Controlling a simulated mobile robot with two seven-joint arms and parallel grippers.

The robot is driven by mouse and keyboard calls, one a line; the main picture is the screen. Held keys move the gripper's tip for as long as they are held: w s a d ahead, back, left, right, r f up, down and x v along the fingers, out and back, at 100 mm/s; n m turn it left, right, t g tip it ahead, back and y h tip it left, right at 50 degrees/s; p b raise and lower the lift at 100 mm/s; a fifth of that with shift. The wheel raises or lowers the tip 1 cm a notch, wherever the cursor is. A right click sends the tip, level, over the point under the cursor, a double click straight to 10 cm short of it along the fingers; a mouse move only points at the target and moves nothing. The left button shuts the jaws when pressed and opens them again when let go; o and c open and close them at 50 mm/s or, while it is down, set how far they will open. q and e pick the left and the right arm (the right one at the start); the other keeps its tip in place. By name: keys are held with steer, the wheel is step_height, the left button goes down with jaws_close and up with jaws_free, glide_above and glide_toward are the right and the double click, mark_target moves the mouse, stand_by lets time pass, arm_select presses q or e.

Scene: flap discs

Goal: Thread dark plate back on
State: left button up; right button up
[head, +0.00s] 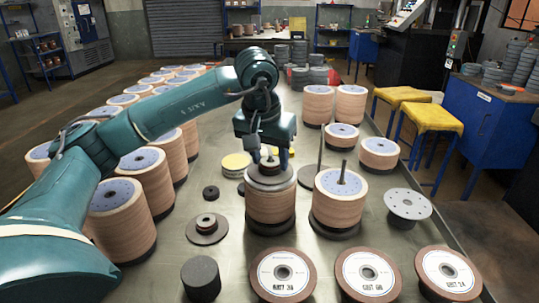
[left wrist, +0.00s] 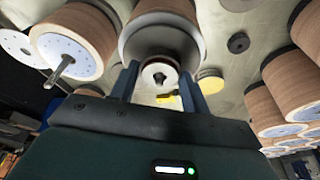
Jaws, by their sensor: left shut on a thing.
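My left gripper (head: 269,158) points down over a stack of tan flap discs (head: 270,208) near the table's middle. It is shut on the dark hub of a dark plate (head: 269,183), which is level on or just above the stack; I cannot tell if they touch. In the left wrist view, the fingers (left wrist: 158,82) stand either side of a small round piece with a dark centre, with the grey plate (left wrist: 163,40) beyond. The spindle under the plate is hidden. My right gripper is not in view.
A stack with a bare spindle (head: 343,182) stands close to the right, and a thin upright rod (head: 320,153) behind it. A pale holed plate (head: 408,204) lies further right. Labelled discs (head: 367,274) line the front. A stepped dark plate (head: 207,228) lies left; many stacks fill the far left.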

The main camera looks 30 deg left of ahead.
arm_select(q)
steer(key=o, duration=1.4)
steer(key=shift+c, duration=0.2)
steer(key=p+v, duration=0.1)
steer(key=v, duration=1.2)
steer(key=shift+r, duration=0.1)
